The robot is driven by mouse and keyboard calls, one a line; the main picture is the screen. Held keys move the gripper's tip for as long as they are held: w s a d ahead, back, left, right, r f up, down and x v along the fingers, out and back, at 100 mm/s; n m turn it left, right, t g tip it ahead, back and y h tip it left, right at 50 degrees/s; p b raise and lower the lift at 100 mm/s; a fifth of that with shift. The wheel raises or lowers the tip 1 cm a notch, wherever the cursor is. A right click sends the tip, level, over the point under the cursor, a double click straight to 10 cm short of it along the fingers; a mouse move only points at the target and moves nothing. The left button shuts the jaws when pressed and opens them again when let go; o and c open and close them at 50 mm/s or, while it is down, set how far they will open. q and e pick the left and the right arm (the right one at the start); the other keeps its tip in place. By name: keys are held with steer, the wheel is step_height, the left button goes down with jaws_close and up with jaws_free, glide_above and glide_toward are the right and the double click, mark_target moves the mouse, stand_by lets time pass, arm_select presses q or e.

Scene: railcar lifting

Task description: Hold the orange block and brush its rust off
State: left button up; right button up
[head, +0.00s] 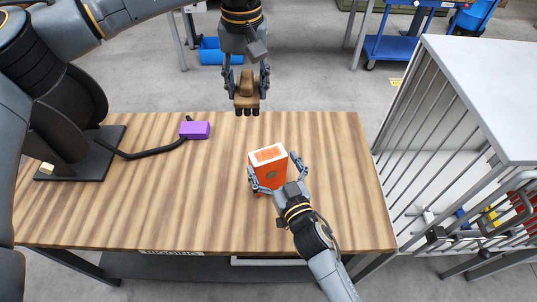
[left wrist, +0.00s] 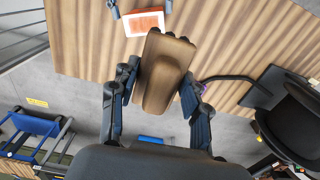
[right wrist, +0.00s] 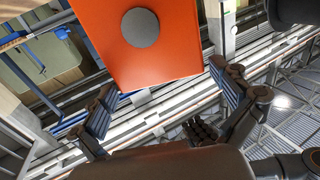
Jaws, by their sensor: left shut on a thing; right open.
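The orange block (head: 265,182) stands on the wooden table. Its top face has a pale rim around an orange patch, and a grey round spot shows on its side. My right gripper (head: 273,166) is open, with its fingers spread near the block's two sides. In the right wrist view the orange block (right wrist: 125,65) with its grey disc lies ahead of the open fingers. My left gripper (head: 247,92) is shut on a brown brush (head: 246,88) with dark bristles, above the table's far edge. The brush (left wrist: 162,75) also shows between the fingers in the left wrist view.
A purple box (head: 194,130) sits on the wooden table (head: 130,215) beside a black bent rod attached to a dark stand (head: 75,165). A white-topped barred cage (head: 485,80) stands at the right. The table's right part is clear.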

steer(key=shift+x, duration=1.45)
steer(key=c, duration=1.3)
steer(key=shift+c, duration=0.2)
